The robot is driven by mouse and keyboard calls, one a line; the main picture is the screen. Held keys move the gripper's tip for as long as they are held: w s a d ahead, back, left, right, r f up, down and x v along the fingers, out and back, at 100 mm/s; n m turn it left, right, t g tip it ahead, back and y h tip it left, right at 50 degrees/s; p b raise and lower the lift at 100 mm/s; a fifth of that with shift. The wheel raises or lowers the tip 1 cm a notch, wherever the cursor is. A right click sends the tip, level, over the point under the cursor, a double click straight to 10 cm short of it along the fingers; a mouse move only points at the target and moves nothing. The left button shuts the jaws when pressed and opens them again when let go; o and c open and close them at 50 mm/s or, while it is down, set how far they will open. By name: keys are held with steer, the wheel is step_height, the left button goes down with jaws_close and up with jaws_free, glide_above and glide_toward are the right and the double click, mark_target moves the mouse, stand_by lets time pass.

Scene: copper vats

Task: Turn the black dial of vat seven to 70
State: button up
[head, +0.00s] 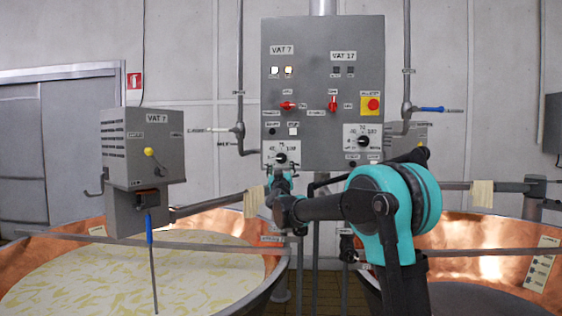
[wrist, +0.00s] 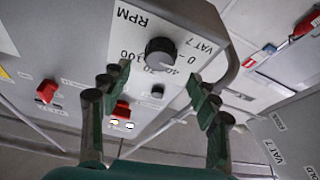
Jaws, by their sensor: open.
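The black dial of vat seven (head: 281,158) sits on a white scale plate at the lower left of the grey control panel. In the wrist view the dial (wrist: 161,53) is a round black knob with a pale mark, on a plate marked RPM and VAT 7. I cannot read its setting surely. My gripper (wrist: 155,78) is open and empty, its two green fingers spread on either side below the dial, apart from it. In the head view my gripper (head: 280,177) is just below the dial plate, partly hidden by my arm.
The grey panel (head: 322,75) also bears red switches (head: 333,103), a red stop button (head: 372,104) and a second black dial (head: 363,141) at right. A small black button (wrist: 157,91) is close to the dial. Copper vats (head: 262,230) stand below on both sides.

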mark_target(281, 159)
steer(key=shift+x, duration=3.1)
steer(key=c, duration=1.2)
